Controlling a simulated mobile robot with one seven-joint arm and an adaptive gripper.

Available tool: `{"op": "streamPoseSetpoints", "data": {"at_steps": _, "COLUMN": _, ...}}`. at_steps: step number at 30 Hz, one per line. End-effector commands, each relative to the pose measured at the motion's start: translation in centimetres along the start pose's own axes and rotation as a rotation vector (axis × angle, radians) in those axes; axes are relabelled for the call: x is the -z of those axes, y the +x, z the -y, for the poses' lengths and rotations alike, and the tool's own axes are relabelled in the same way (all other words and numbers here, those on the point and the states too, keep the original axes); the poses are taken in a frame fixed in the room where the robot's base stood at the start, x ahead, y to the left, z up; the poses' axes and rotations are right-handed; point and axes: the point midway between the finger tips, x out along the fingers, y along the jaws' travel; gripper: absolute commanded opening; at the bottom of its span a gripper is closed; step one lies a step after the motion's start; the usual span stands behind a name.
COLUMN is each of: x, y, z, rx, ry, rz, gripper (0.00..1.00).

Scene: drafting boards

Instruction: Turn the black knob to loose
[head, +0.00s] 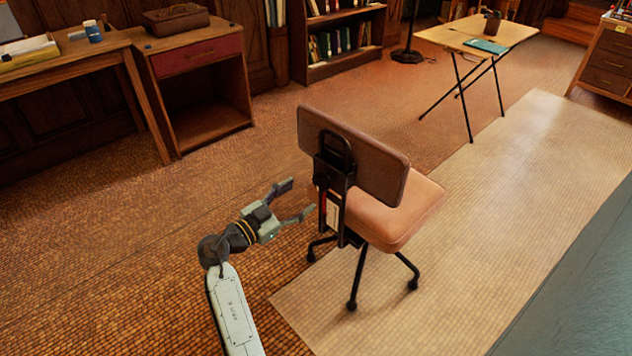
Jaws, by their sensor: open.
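An office chair (368,165) with a brown backrest and a tan seat stands with its back towards me. A black bracket (337,160) runs down the rear of the backrest. A small dark shape (322,180) on its left side may be the black knob; it is too small to tell. A red and white label (332,210) shows below it. My gripper (300,197) is open and empty, just left of the bracket, its fingers pointing at the chair. It appears apart from the chair, though the depth gap is unclear.
A pale mat (500,190) lies under and right of the chair. A folding table (478,38) stands at the back right. A wooden cabinet (195,85) and a desk (70,55) stand at the left. The tiled floor around my arm is clear.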

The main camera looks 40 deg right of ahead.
Motion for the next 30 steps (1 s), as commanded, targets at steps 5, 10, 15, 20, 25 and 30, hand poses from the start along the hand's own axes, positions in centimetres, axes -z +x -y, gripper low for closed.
{"op": "streamPoseSetpoints", "data": {"at_steps": 5, "x": 0.4, "y": 3.5, "z": 0.0, "rx": -0.003, "ry": -0.001, "rz": 0.001, "gripper": 0.62}}
{"op": "streamPoseSetpoints", "data": {"at_steps": 10, "x": 0.3, "y": 6.6, "z": 0.0, "rx": -0.002, "ry": -0.001, "rz": 0.001, "gripper": 0.62}}
{"op": "streamPoseSetpoints", "data": {"at_steps": 15, "x": 0.2, "y": 8.5, "z": 0.1, "rx": 0.0, "ry": -0.001, "rz": 0.002, "gripper": 0.62}}
{"op": "streamPoseSetpoints", "data": {"at_steps": 20, "x": 0.0, "y": 9.1, "z": 0.1, "rx": 0.002, "ry": 0.0, "rz": 0.002, "gripper": 0.62}}
{"op": "streamPoseSetpoints", "data": {"at_steps": 25, "x": 0.0, "y": 9.1, "z": 0.1, "rx": 0.003, "ry": 0.0, "rz": 0.002, "gripper": 0.62}}
{"op": "streamPoseSetpoints", "data": {"at_steps": 30, "x": 0.0, "y": 9.1, "z": 0.1, "rx": 0.003, "ry": 0.0, "rz": 0.002, "gripper": 0.55}}
